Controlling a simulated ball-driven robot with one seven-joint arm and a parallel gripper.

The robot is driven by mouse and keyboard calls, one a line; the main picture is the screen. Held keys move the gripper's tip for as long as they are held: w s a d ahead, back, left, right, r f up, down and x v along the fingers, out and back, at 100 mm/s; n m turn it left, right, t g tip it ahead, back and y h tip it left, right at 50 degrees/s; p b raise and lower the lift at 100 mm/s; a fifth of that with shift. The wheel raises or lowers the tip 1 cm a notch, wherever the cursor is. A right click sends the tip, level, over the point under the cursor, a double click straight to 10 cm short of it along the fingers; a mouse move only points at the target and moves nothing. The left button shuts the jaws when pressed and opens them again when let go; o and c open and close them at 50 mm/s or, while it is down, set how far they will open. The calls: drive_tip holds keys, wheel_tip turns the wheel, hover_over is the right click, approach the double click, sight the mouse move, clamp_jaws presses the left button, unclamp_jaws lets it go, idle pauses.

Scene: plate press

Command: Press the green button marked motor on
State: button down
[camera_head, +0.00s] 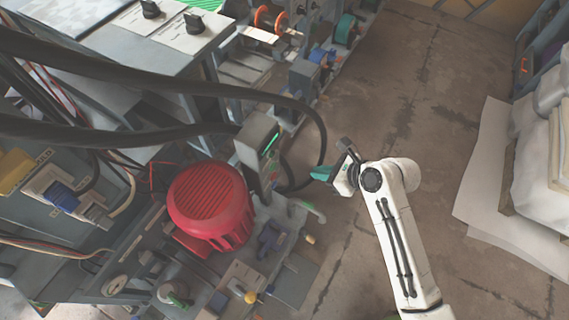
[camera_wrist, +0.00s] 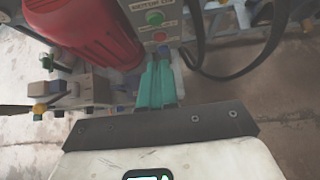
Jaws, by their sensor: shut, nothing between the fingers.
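The green button (camera_wrist: 155,18) sits on a grey control box (camera_wrist: 138,8) under a label that reads "MOTOR ON", at the top of the wrist view. A red button (camera_wrist: 159,36) is just below it. In the head view the box (camera_head: 254,139) stands beside the red motor, and its button face is seen only edge-on. My gripper (camera_head: 321,173) is to the right of the box and lower in the picture, apart from it. Its teal fingers (camera_wrist: 158,80) are shut and empty, pointing toward the box below the buttons.
A red motor (camera_head: 211,203) is left of the box and also fills the upper left of the wrist view. Thick black hoses (camera_head: 180,83) cross to the box, and one loops between it and my gripper. Open concrete floor (camera_head: 400,105) lies to the right.

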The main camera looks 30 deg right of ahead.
idle(0.3)
approach(275, 165)
drive_tip(key=s+f+x, duration=0.1)
drive_tip(key=x, duration=0.4)
drive_tip(key=shift+w+a+b, duration=0.15)
drive_tip(key=shift+w+b, duration=0.3)
drive_tip(key=shift+w, duration=0.3)
drive_tip(key=shift+w, duration=0.1)
